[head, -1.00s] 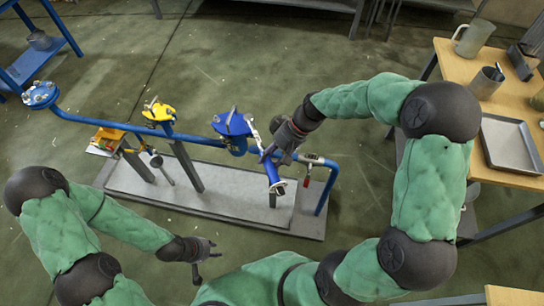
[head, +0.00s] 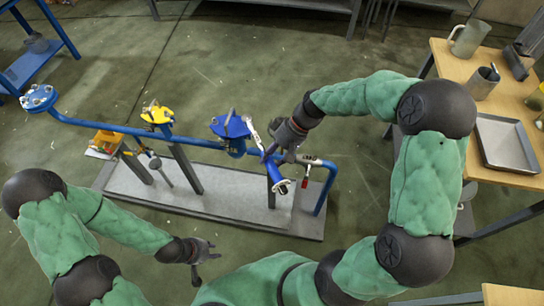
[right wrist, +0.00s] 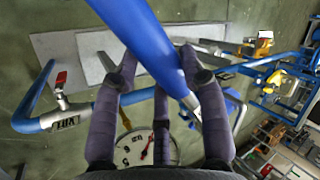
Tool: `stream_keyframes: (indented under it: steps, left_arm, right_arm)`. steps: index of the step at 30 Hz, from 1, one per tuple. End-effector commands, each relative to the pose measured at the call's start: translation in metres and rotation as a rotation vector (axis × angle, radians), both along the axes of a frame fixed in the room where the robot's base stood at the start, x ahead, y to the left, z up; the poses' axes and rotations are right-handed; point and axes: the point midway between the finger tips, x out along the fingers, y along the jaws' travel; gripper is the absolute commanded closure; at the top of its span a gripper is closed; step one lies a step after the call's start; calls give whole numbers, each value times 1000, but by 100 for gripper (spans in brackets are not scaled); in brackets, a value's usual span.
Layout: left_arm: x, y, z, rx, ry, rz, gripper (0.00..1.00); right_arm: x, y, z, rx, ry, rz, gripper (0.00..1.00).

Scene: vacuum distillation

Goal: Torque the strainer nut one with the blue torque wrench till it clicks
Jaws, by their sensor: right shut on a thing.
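The blue torque wrench (head: 277,180) has a blue handle and a silver shaft. Its silver end lies at the rim of the blue strainer cover (head: 228,128). The nuts there are too small to tell apart, and I cannot tell whether the wrench head is seated on one. My right gripper (head: 283,152) is shut on the wrench, with the handle's end sticking out below it. In the right wrist view the blue handle (right wrist: 150,40) runs between the dark fingers. My left gripper (head: 208,258) is open and empty, low in the head view, apart from the pipework.
The blue pipe (head: 100,124) runs over a grey base plate (head: 235,200), with a yellow-topped fitting (head: 157,114) and a flange (head: 38,98). A red-handled valve (right wrist: 61,80) is near my right gripper. A wooden table (head: 455,68) with a metal tray (head: 505,143) stands at right.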

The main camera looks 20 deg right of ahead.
Motion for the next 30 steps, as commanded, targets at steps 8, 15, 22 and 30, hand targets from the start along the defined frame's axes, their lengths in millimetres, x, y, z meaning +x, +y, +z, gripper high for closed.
stream_keyframes:
  steps: [8, 15, 22, 30]
  left_arm:
    - [0, 0, 12, 0, 0, 0, 67]
    - [0, 0, 20, 0, 0, 0, 67]
    - [0, 0, 28, 0, 0, 0, 67]
    - [0, 0, 33, 0, 0, 0, 67]
  right_arm:
    - [1, 0, 16, 0, -4, -1, 100]
    - [1, 0, 27, 0, -4, -1, 100]
    - [1, 0, 37, 0, -4, -1, 100]
    - [1, 0, 44, 0, -4, -1, 100]
